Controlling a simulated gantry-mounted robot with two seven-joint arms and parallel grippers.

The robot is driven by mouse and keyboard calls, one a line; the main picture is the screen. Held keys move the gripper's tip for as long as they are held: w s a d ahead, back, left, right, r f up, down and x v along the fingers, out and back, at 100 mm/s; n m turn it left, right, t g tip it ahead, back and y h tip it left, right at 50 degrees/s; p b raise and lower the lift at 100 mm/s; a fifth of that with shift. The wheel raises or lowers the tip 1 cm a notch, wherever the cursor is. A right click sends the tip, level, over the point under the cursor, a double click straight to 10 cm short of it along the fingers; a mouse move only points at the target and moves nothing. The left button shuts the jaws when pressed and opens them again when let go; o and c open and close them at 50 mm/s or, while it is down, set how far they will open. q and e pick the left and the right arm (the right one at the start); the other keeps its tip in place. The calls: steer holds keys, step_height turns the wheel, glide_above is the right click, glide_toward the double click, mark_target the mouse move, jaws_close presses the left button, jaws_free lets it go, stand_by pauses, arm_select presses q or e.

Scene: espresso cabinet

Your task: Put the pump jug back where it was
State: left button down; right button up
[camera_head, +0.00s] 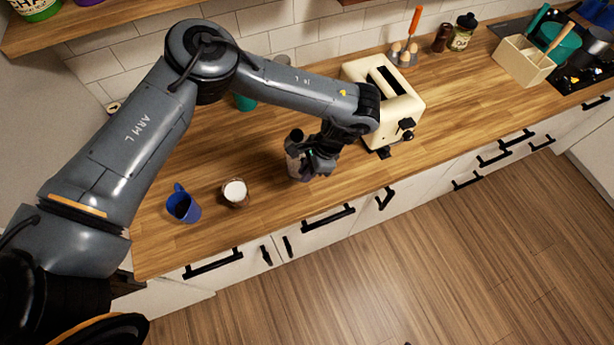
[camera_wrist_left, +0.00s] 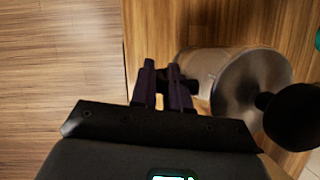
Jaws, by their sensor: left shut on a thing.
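The pump jug (camera_head: 292,163) is a clear, greyish cylinder with a metal lid and a black knob. In the head view it is at the middle of the counter, partly hidden by my left gripper (camera_head: 313,160). The jug also shows in the left wrist view (camera_wrist_left: 205,65), its lid and knob to the right. There my left gripper (camera_wrist_left: 166,92) is shut on the jug at its handle side. I cannot tell whether the jug's base touches the counter. My right gripper is not in view.
A cream toaster (camera_head: 397,105) stands close right of the jug. A glass of white contents (camera_head: 235,192) and a blue mug (camera_head: 183,206) stand to its left. The wooden counter's (camera_head: 262,215) front edge is near. A utensil box (camera_head: 522,64) is far right.

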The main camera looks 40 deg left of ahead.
arm_select(q)
steer(key=shift+f, duration=1.95)
steer(key=c, duration=1.1)
jaws_free()
steer(key=shift+f, duration=0.15)
steer(key=shift+w+d+r, duration=0.1)
steer(key=shift+w+r, duration=0.05)
steer(key=shift+r, duration=0.4)
steer(key=v, duration=1.1)
